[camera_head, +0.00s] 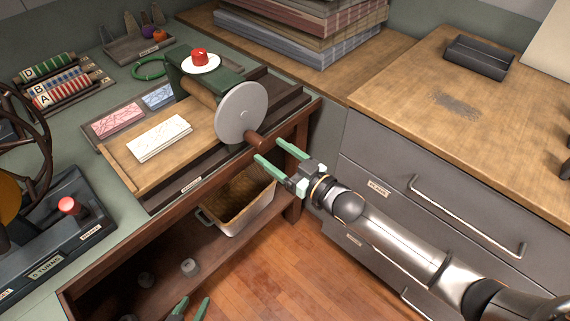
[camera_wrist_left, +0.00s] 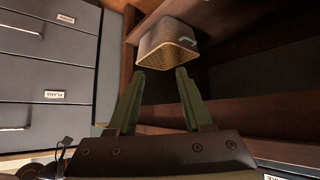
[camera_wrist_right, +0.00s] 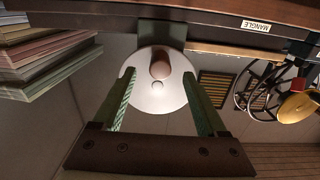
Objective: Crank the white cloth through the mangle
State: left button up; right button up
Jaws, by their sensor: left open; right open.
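The folded white cloth (camera_head: 160,138) lies flat on the wooden bed of the mangle (camera_head: 185,75), to the left of its roller (camera_head: 197,93). The mangle has a green frame, a red knob (camera_head: 199,56) on top and a grey crank disc (camera_head: 241,112) with a brown handle (camera_head: 254,140). My right gripper (camera_head: 268,150) is open, its fingertips close to the handle's end. In the right wrist view the handle (camera_wrist_right: 160,66) shows between the open fingertips (camera_wrist_right: 156,72); I see no contact. My left gripper (camera_head: 195,300) is open and empty, low at the bottom edge of the head view.
A basin (camera_head: 240,203) stands on the shelf below the mangle; it shows beyond my left fingertips in the left wrist view (camera_wrist_left: 166,45). Pink (camera_head: 117,118) and blue (camera_head: 158,96) cloths lie behind the bed. Grey drawers (camera_head: 430,190) stand at right.

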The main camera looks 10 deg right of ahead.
aim_at(264, 146)
jog(key=b+x, duration=0.3)
jog(key=x, duration=0.2)
jog(key=shift+w+a, duration=0.2)
jog(key=shift+w, duration=0.15)
jog(key=c, duration=0.6)
pick_arm(q)
jog(key=shift+w+d+f, duration=0.15)
jog(key=shift+d+f, duration=0.2)
jog(key=shift+f, duration=0.25)
jog(key=shift+w+d+f, duration=0.1)
jog(key=shift+d+f, duration=0.2)
jog(key=shift+f, duration=0.25)
pick_arm(e)
jog(key=c, duration=0.5)
jog(key=shift+o, duration=0.2)
